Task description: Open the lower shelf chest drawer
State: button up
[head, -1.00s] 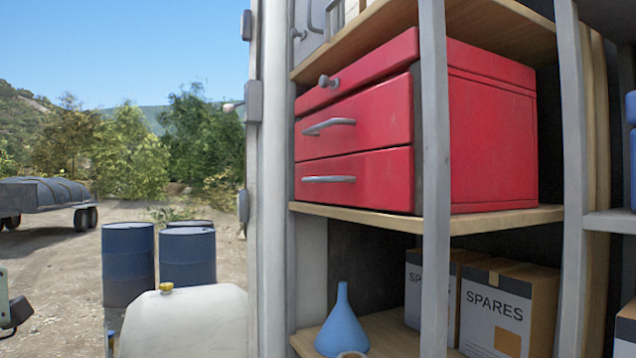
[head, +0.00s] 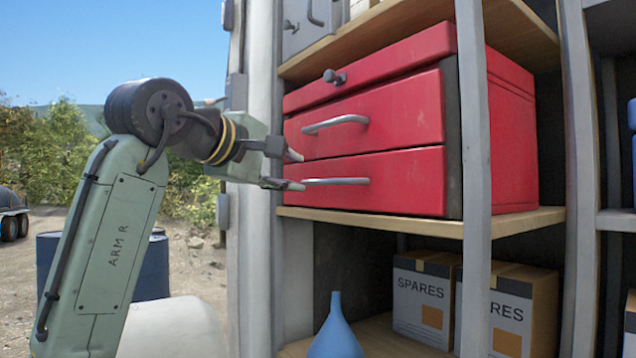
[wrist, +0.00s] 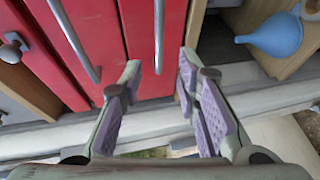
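The red chest (head: 512,140) stands on a wooden shelf in the head view, with its drawers closed. The lower drawer (head: 410,184) has a grey horizontal bar handle (head: 336,181). My gripper (head: 295,171) is at the left end of this handle, fingers pointing toward the chest. In the wrist view my gripper (wrist: 160,70) is open, and the lower handle (wrist: 159,38) shows between and just beyond the fingertips. I cannot tell whether a finger touches it. The drawer above has a similar handle (wrist: 76,42), left of the fingers in the wrist view.
A shelf post (head: 474,130) stands in front of the chest's right part. The wooden shelf edge (head: 370,218) runs just under the lower drawer. Below are spares boxes (head: 420,300) and a blue funnel (head: 335,330). A pale frame post (head: 262,110) stands left of the chest.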

aim_at(317, 182)
jog(key=p+x, duration=0.2)
jog(key=x, duration=0.8)
jog(key=shift+p, duration=0.3)
jog(key=shift+c, duration=0.5)
grip_shut()
